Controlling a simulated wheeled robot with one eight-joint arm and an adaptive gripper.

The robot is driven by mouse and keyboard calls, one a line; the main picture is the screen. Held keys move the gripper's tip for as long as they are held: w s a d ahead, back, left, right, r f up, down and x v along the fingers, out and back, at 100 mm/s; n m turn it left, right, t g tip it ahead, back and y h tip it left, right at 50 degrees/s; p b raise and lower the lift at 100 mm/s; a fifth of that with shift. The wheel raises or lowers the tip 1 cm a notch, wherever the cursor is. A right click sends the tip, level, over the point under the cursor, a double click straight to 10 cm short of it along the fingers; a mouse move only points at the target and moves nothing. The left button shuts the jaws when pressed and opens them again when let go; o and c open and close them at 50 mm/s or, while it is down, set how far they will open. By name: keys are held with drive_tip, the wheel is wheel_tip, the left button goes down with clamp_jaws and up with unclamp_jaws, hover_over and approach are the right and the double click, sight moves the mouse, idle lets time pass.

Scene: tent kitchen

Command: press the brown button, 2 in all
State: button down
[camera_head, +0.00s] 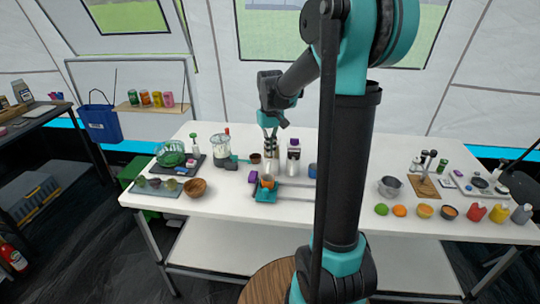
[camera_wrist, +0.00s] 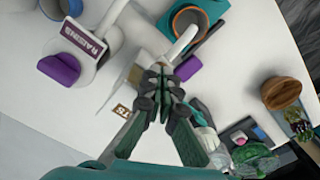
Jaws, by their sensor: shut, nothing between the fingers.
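My gripper (camera_head: 270,147) is shut and empty, pointing down over the white table. In the wrist view its closed fingers (camera_wrist: 164,78) are over a pale dispenser, which they largely cover. That dispenser has a brown label (camera_wrist: 122,111) ending in "TS". I cannot make out a brown button clearly; the fingers hide the dispenser's middle. I cannot tell whether the fingertips touch it. Beside it stands a dispenser with a purple "RAISINS" label (camera_wrist: 85,37). A purple piece (camera_wrist: 60,68) is near that label, and another (camera_wrist: 187,68) is next to my fingers.
A teal stand (camera_head: 265,195) holds an orange-rimmed cup in front of the dispensers. A blue cup (camera_head: 312,170) is to the right. A blender (camera_head: 221,148) and a wooden bowl (camera_head: 196,188) are to the left. The table's middle right is fairly clear before the pot (camera_head: 390,187).

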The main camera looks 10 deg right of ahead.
drive_tip(key=shift+f, duration=0.25)
drive_tip(key=shift+r, duration=0.65)
drive_tip(key=shift+f, duration=0.65)
idle(0.4)
drive_tip(key=shift+r, duration=0.65)
drive_tip(key=shift+r, duration=0.1)
